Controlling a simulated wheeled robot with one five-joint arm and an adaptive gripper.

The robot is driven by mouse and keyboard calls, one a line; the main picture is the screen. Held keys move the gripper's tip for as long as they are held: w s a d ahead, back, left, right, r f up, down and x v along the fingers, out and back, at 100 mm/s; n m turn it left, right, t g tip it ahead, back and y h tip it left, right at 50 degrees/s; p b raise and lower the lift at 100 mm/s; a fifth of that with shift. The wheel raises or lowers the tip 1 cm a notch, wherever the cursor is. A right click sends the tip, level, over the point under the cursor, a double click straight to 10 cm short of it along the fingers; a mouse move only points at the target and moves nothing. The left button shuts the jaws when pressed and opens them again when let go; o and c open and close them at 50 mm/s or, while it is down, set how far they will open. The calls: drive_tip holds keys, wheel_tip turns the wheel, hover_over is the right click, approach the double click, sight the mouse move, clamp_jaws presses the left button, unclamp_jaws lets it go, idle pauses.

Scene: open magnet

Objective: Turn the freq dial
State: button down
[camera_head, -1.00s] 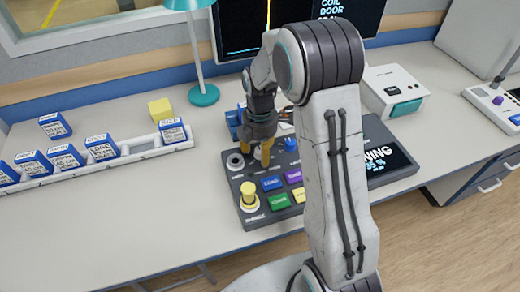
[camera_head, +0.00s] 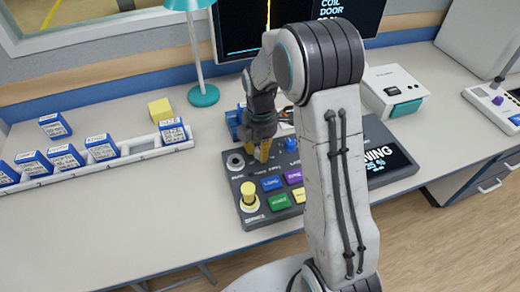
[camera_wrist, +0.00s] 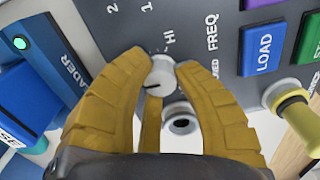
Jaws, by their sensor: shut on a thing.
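The freq dial (camera_wrist: 162,76) is a small white round knob on the dark control panel, beside the printed words FREQ and HI. A dark mark shows at its lower-left edge in the wrist view. My gripper (camera_wrist: 160,66) has yellow ribbed fingers closed around the dial, with a third finger below it. In the head view my gripper (camera_head: 259,155) points down at the upper-left part of the control panel (camera_head: 240,186). There the fingers hide the dial.
A yellow knob (camera_head: 249,195) and coloured buttons, including a blue LOAD button (camera_wrist: 262,48), sit near the dial. A dark round socket (camera_wrist: 181,124) lies just beside it. A blue reader (camera_wrist: 35,90) stands close by. A rack (camera_head: 140,149) with blue-and-white boxes is left.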

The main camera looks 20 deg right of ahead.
drive_tip(key=shift+m, duration=0.3)
drive_tip(key=m, duration=0.4)
drive_tip(key=shift+s+m, duration=0.1)
drive_tip(key=shift+m, duration=0.3)
drive_tip(key=m, duration=0.5)
drive_tip(key=shift+f, duration=0.1)
drive_tip(key=shift+m, duration=0.4)
drive_tip(key=c, duration=0.9)
unclamp_jaws()
wheel_tip(320, 180, up, 12)
drive_tip(key=shift+r, duration=0.1)
